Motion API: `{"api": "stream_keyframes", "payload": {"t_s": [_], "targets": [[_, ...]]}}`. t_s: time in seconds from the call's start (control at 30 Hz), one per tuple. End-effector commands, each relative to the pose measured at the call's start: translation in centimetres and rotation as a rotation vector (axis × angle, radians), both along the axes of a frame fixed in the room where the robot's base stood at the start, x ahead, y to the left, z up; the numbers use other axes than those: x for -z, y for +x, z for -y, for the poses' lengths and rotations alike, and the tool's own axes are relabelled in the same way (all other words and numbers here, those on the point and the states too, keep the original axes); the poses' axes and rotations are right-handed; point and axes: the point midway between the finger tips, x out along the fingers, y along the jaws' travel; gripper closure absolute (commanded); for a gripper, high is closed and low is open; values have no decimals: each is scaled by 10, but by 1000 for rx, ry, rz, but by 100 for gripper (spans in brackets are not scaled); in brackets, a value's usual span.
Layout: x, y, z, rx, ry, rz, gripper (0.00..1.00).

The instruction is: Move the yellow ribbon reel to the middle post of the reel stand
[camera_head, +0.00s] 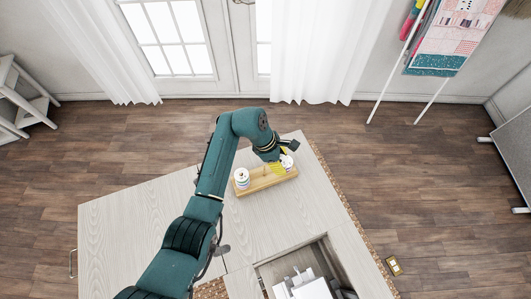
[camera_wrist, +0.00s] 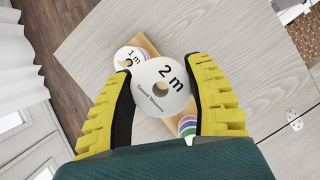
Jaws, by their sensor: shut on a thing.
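The wooden reel stand (camera_head: 268,184) sits on the pale cabinet top. My gripper (camera_head: 277,168), with yellow fingertips, is over its middle, and it also shows in the wrist view (camera_wrist: 163,92). It is shut on a reel with a white face marked "2 m" (camera_wrist: 150,98). This reel's rim is hidden, so I cannot see its ribbon colour. The reel is in line with the middle of the stand; I cannot tell whether it is around the post or above it. A "1 m" reel (camera_wrist: 121,58) is at one end. Another reel (camera_wrist: 187,124) is at the other end, partly hidden.
The cabinet top (camera_head: 130,225) is clear left of the stand. An open well with a white machine (camera_head: 303,284) lies at the front. The cabinet's right edge is close to the stand. A small yellow-framed thing (camera_head: 394,266) lies on the floor at the right.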

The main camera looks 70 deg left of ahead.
Motion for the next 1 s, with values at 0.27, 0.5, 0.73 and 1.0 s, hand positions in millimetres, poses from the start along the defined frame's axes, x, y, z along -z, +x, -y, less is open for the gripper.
{"api": "stream_keyframes", "payload": {"t_s": [0.27, 0.5, 0.73, 1.0], "targets": [[-12, -41, -43, -425, 1, 1, 73], [6, -42, -43, -430, -1, -2, 73], [35, -41, -43, -430, 1, -1, 73], [32, -41, -43, -428, -1, -2, 73]]}}
